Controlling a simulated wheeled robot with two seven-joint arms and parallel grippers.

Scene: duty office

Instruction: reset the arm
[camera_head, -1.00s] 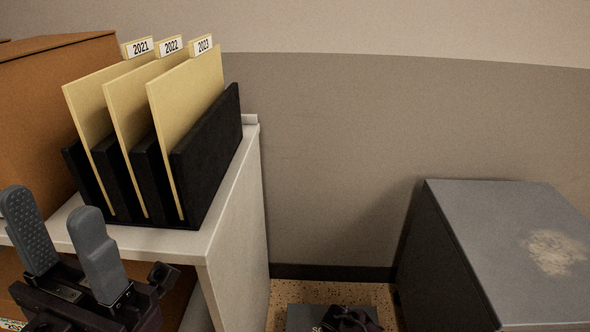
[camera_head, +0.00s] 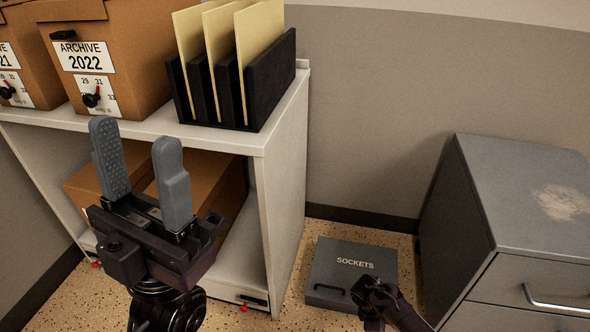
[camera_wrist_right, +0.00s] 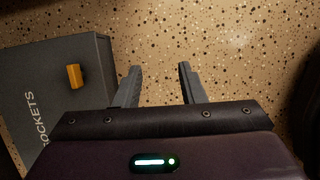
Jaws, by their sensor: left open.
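My left gripper (camera_head: 138,160) is in the head view, with its two grey fingers apart and pointing up. Nothing is between them. It is in front of the white shelf unit (camera_head: 283,160), overlapping its top edge and open bay in the picture; I cannot tell the exact gap. My right gripper (camera_wrist_right: 159,82) shows in the right wrist view with its fingers apart and empty, above the speckled floor. In the head view a dark part of my right arm (camera_head: 378,300) overlaps the front corner of the sockets case.
A grey case marked SOCKETS (camera_head: 335,263) lies on the floor, also in the wrist view (camera_wrist_right: 40,95). Archive boxes (camera_head: 130,85) and a black file rack (camera_head: 272,80) with yellow folders stand on the shelf. A grey drawer cabinet (camera_head: 500,210) is at right.

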